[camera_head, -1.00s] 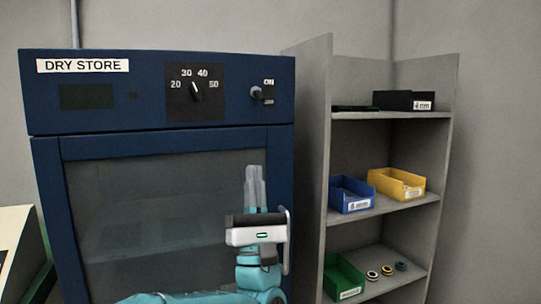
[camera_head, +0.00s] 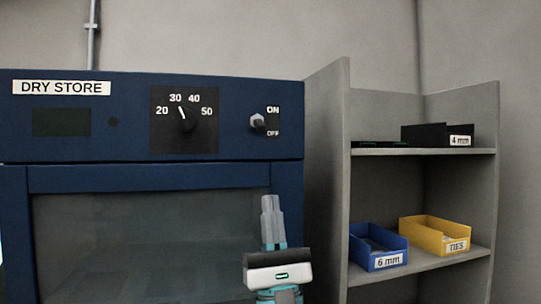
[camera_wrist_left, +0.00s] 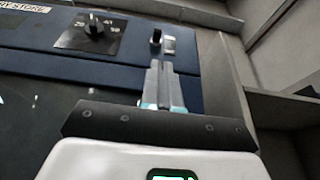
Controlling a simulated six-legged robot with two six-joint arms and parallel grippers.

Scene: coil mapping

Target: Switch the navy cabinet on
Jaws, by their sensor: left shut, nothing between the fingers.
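The navy cabinet (camera_head: 150,178), labelled DRY STORE, fills the left of the head view. Its toggle switch (camera_head: 257,123) sits on the upper panel between an ON mark above and an OFF mark below; which way its lever points is hard to tell. The display (camera_head: 61,122) is dark. My left gripper (camera_head: 270,202) points upward in front of the glass door, below the switch and apart from it, fingers shut and empty. In the left wrist view, the fingers (camera_wrist_left: 154,68) reach toward the switch (camera_wrist_left: 155,37). My right gripper is not in view.
A dial (camera_head: 185,120) marked 20 to 50 is left of the switch, pointing near 30. A grey shelf (camera_head: 425,152) stands to the right with a black bin (camera_head: 425,135), a blue bin (camera_head: 375,250) and a yellow bin (camera_head: 425,240).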

